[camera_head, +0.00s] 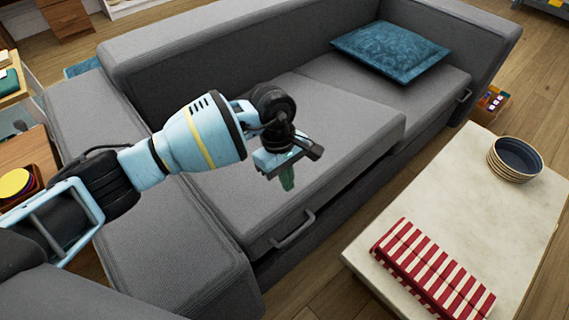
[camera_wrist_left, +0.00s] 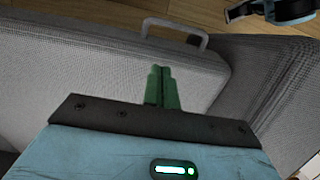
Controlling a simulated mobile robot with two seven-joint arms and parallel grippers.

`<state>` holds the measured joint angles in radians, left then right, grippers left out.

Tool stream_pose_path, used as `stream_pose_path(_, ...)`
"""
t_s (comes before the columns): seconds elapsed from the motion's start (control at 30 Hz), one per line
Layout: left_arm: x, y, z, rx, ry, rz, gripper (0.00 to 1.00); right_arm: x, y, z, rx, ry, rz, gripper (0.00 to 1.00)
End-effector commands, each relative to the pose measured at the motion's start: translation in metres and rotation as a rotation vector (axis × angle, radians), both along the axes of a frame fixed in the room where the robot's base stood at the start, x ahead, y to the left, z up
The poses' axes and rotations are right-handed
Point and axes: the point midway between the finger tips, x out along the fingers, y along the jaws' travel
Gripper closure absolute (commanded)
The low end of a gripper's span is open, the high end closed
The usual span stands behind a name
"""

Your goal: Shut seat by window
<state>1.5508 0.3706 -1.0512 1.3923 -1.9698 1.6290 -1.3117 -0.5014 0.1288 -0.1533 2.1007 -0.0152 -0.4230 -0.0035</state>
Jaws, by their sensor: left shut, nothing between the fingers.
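The grey sofa has two seat sections. The near seat (camera_head: 330,115) stands slightly raised: its front and right edges sit above the neighbouring seat (camera_head: 425,85), with a dark gap under its front. A grey bar handle (camera_head: 294,231) is on its front face, and the handle also shows in the left wrist view (camera_wrist_left: 176,27). My left gripper (camera_head: 288,182) is shut and empty, fingers pointing down over the near seat, behind the handle. Its green fingers (camera_wrist_left: 161,85) show against the cushion in the wrist view. I cannot tell whether they touch it. No window shows.
A teal cushion (camera_head: 391,50) lies on the far seat. A pale low table (camera_head: 450,190) stands in front of the sofa, with stacked bowls (camera_head: 515,158) and a red-striped cloth (camera_head: 430,270) on it. A strip of floor separates table and sofa. The sofa's armrest (camera_head: 185,250) is at the left.

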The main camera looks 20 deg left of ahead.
Motion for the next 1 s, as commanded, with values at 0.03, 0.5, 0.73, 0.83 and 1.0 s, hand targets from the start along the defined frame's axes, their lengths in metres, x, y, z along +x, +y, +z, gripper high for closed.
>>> stream_pose_path(0.03,-0.002,-0.003,-0.011,0.0,0.004,-0.001,1.0,0.0,0.0,-0.002,0.0,0.001,0.0,0.69)
stream_pose_path(0.5,-0.007,-0.011,-0.057,0.0,0.0,0.0,1.0,-0.001,-0.001,-0.006,-0.002,0.005,0.0,0.69)
stream_pose_path(0.73,-0.007,-0.011,-0.058,0.0,-0.002,-0.001,1.0,-0.001,-0.001,-0.006,-0.002,0.004,0.0,0.69)
stream_pose_path(0.83,-0.007,-0.011,-0.058,0.0,-0.002,-0.001,1.0,-0.001,-0.001,-0.006,-0.002,0.004,0.0,0.69)
stream_pose_path(1.0,-0.009,-0.013,-0.067,0.001,0.001,0.0,1.0,-0.002,-0.002,-0.011,-0.003,0.009,0.0,0.69)
